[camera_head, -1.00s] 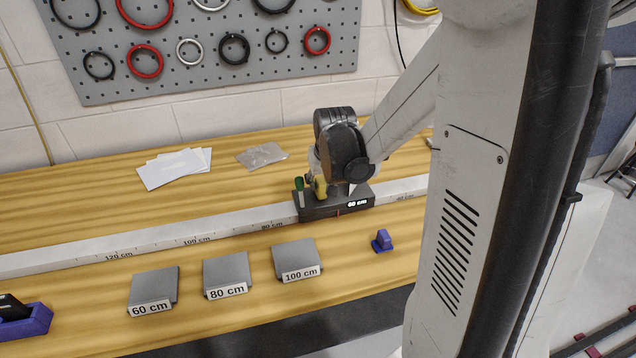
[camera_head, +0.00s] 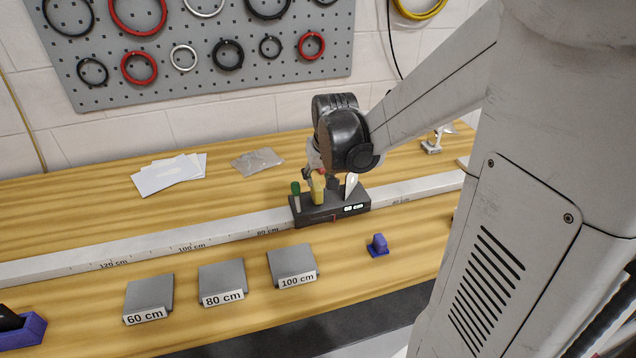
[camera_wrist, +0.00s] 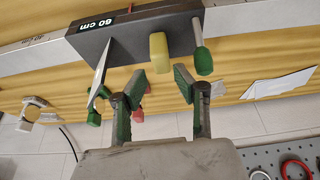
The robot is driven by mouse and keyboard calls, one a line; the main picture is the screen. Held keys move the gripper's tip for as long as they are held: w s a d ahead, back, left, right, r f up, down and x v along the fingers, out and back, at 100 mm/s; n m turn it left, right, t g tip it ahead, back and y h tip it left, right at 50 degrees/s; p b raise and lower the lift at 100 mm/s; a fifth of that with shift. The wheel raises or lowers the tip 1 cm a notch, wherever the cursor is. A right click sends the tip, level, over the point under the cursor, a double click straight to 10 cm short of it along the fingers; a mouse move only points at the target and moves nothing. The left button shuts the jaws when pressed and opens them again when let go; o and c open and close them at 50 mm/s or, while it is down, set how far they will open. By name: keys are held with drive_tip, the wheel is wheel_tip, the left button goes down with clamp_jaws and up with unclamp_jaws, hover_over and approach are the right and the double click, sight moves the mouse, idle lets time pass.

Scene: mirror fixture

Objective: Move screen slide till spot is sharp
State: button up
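The black slide block (camera_head: 318,210), with a "60 cm" label, straddles the pale scale rail (camera_head: 160,247). In the wrist view the block (camera_wrist: 135,32) is upside down. On it stand a yellow handle (camera_head: 317,190), a green-topped peg (camera_head: 296,194) and a thin white plate (camera_head: 350,186). My gripper (camera_wrist: 160,80) is open and empty, its green-padded fingers apart, just off the end of the yellow handle (camera_wrist: 158,54). A red piece (camera_wrist: 137,113) shows beyond the fingers. My wrist hides part of the block's rear in the head view. I cannot make out a light spot.
Three grey plates labelled 60 cm (camera_head: 148,295), 80 cm (camera_head: 222,280) and 100 cm (camera_head: 292,263) lie in front of the rail. A blue piece (camera_head: 377,245) stands right of them. Papers (camera_head: 168,174) and a clear bag (camera_head: 257,160) lie behind the rail. A small white fixture (camera_head: 433,143) is behind the rail at right.

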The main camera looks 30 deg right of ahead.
drive_tip(key=v, duration=0.6)
drive_tip(key=shift+s+r, duration=0.2)
drive_tip(key=shift+r, duration=0.2)
drive_tip(key=shift+a, duration=0.1)
drive_tip(key=s+a+r+n+t+y, duration=0.1)
drive_tip(key=s+a+r+n+t, duration=0.2)
drive_tip(key=s+a, duration=1.2)
drive_tip(key=shift+a, duration=0.8)
drive_tip(key=shift+w, duration=0.1)
